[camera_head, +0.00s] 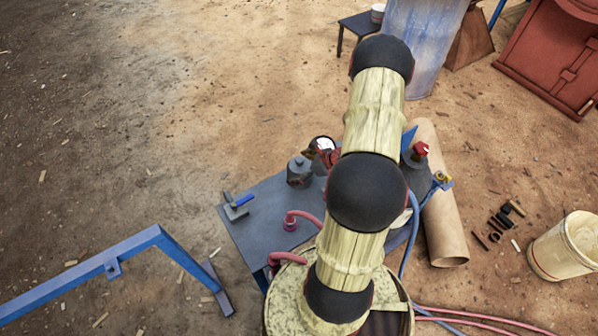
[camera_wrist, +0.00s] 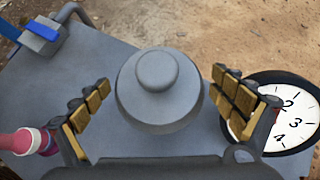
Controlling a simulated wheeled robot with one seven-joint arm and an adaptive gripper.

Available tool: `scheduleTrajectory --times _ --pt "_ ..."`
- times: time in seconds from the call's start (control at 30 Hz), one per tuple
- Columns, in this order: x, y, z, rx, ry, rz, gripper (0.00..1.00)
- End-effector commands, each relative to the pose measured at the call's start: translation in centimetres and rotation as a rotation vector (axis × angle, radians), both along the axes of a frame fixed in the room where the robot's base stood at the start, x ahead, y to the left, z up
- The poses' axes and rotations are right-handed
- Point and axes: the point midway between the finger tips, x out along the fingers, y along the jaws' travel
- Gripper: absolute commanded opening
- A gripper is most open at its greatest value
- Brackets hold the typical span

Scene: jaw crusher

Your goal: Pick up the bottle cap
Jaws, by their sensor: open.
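A grey, round-shouldered bottle (camera_wrist: 160,112) stands on the grey table in the middle of the wrist view. Its small rounded cap (camera_wrist: 156,68) is on top. The same bottle (camera_head: 299,176) shows in the head view left of my arm, with the cap (camera_head: 299,161) uppermost. My gripper (camera_wrist: 160,82) is open, with gold-padded fingers on the left and right of the bottle. Gaps show between both fingers and the bottle, and nothing is held. In the head view my arm hides most of my gripper.
A white-faced dial (camera_wrist: 290,115) sits close behind the right finger. A pink hose fitting (camera_wrist: 28,141) is at the left. A blue-handled clamp (camera_head: 240,202) lies on the table (camera_head: 262,222). A red-capped bottle (camera_head: 419,152) stands right of my arm.

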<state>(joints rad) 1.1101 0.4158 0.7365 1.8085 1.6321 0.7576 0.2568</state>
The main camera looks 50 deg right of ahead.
Motion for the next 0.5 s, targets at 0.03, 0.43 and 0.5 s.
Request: scheduleTrajectory --times 0.03,0.43,0.5 --pt "0.6 0.3 -0.8 0.001 0.0 0.004 0.95" --pt "2.6 0.7 -2.3 0.0 0.0 0.001 0.95" --pt "2.6 0.7 -2.3 0.0 0.0 0.001 0.93"
